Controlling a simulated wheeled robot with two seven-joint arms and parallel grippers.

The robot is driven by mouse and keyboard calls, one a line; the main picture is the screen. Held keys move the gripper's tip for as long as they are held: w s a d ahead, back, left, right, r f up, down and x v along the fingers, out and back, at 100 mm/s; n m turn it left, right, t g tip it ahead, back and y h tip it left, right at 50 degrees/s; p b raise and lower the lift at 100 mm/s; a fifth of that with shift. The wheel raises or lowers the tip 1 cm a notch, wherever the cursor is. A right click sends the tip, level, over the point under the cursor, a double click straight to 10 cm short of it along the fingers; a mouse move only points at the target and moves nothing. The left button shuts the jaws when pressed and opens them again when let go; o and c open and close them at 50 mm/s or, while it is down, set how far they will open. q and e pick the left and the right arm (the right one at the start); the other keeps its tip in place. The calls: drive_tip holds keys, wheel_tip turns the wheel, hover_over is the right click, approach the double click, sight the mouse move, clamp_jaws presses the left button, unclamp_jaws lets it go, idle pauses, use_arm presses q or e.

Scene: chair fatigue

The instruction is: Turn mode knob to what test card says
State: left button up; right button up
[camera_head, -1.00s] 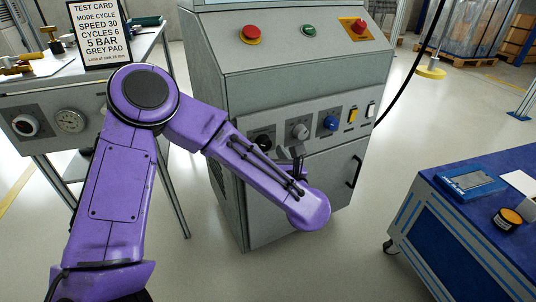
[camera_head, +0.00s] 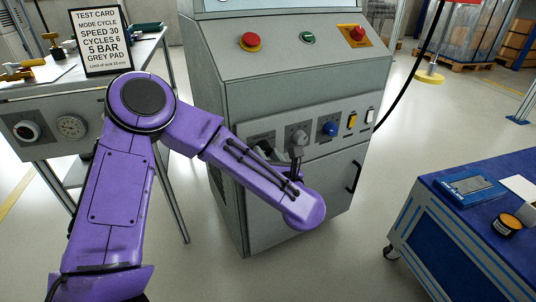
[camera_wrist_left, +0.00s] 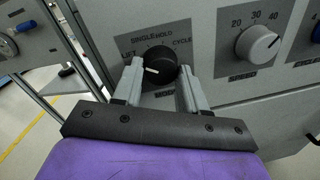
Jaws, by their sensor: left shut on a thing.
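The test card (camera_head: 101,41) stands upright on the left table and reads "MODE CYCLE", "SPEED 30", "CYCLES 6", "5 BAR", "GREY PAD". The black mode knob (camera_wrist_left: 159,74) is on the grey machine's front panel. Its white pointer mark points left, near the LIFT label; CYCLE is printed at the upper right of the knob. My left gripper (camera_wrist_left: 161,66) is shut on the mode knob, one finger on each side. In the head view my purple arm partly hides the hand and the knob. My right gripper is not in view.
The grey speed knob (camera_wrist_left: 257,44) sits close to the right of the gripper. A blue knob (camera_head: 331,129) and small switches follow it. A red button (camera_head: 251,40) is on the machine's upper slope. A blue cart (camera_head: 470,220) stands at the right, with open floor between.

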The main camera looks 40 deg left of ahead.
use_arm(q)
drive_tip(key=shift+r+m+p, duration=0.25)
drive_tip(key=shift+m+p, duration=0.45)
drive_tip(key=shift+p, duration=0.05)
drive_tip(key=m+p, duration=0.3)
drive_tip(key=p, duration=0.1)
drive_tip(key=m+g+p, duration=0.1)
drive_tip(key=m+p, duration=0.7)
drive_tip(key=shift+r, duration=0.25)
drive_tip(key=shift+m+g+p, duration=0.4)
drive_tip(key=shift+m+p, duration=0.4)
drive_tip(key=shift+p, duration=0.15)
drive_tip(key=m+p, duration=0.3)
drive_tip(key=m, duration=0.1)
drive_tip(key=shift+w+f+m+g+p, duration=0.15)
drive_tip(key=shift+m+g+p, duration=0.15)
drive_tip(key=shift+m+p, duration=1.15)
drive_tip(key=shift+m+b, duration=0.35)
drive_tip(key=shift+m, duration=0.1)
drive_tip(key=o, duration=1.1)
drive_tip(key=shift+c, duration=0.2)
